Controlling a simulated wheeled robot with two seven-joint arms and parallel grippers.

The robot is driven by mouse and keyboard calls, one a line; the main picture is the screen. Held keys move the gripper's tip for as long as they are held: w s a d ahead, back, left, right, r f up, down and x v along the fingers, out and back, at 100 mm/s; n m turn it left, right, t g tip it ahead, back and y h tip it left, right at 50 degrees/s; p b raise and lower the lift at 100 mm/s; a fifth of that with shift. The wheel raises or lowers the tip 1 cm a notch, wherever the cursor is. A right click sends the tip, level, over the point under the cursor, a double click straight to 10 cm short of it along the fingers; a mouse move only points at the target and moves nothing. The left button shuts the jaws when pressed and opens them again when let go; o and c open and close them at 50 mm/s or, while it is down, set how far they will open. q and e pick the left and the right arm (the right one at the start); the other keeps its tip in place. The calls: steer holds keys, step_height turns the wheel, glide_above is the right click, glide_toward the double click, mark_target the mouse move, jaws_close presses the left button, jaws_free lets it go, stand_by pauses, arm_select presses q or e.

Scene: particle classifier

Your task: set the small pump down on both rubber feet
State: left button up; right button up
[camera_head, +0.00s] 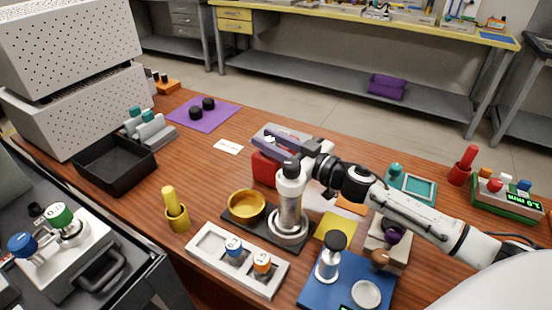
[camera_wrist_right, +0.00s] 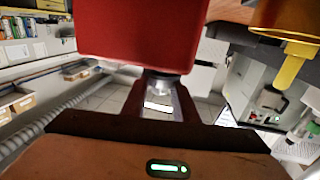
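The small pump appears to be the red block (camera_head: 265,168) just left of my right gripper (camera_head: 312,150) in the head view. In the right wrist view the red block (camera_wrist_right: 142,32) fills the upper middle, with a silver neck at its lower edge. The neck lies between the fingers of my right gripper (camera_wrist_right: 160,98), which appear shut on it; the contact is partly hidden. The pump's underside is hidden, and I cannot tell whether it touches the table. Two black rubber feet (camera_head: 202,107) stand on the purple mat (camera_head: 226,115) at the back left. My left gripper is out of view.
A metal cylinder (camera_head: 290,203) and brass bowl (camera_head: 246,206) on a dark base stand in front of the pump. A grey device (camera_head: 276,137) lies close behind it. A black tray (camera_head: 106,170) and white card (camera_head: 229,146) lie left. Bare wood surrounds the card.

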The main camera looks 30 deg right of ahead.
jaws_close()
stand_by(0.3)
stand_by(0.6)
steer(key=shift+r, duration=0.15)
steer(key=shift+r, duration=0.1)
